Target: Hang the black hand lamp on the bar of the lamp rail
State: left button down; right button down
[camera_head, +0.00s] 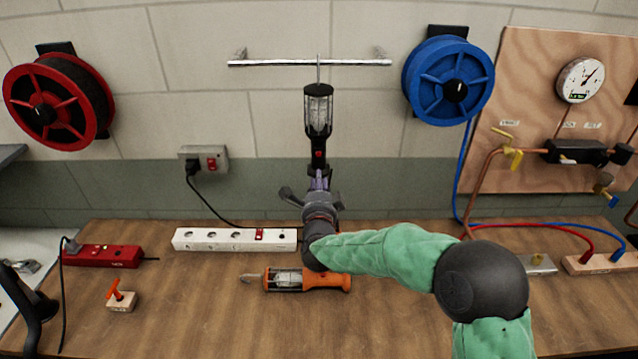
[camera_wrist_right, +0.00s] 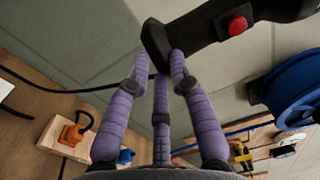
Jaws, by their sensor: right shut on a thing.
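The black hand lamp (camera_head: 318,112) stands upright in front of the wall, with its caged bulb at the top and a thin hook above it. The hook's top overlaps the silver bar of the lamp rail (camera_head: 270,62) in the head view; I cannot tell whether it touches the bar. My right gripper (camera_head: 319,182) is shut on the lamp's lower handle. In the right wrist view the purple fingers (camera_wrist_right: 163,70) close at the end of the black handle (camera_wrist_right: 210,30), which has a red button. My left gripper is not in view.
An orange hand lamp (camera_head: 328,281) lies on the bench (camera_head: 200,300) below my right arm. A white power strip (camera_head: 220,239) lies behind it. A red reel (camera_head: 60,100) and a blue reel (camera_head: 448,82) flank the rail. The wall around the bar is clear.

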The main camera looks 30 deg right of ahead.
jog(key=shift+r, duration=0.15)
jog(key=c, duration=1)
grip_release()
jog(key=shift+c, duration=0.2)
jog(key=v, duration=1.2)
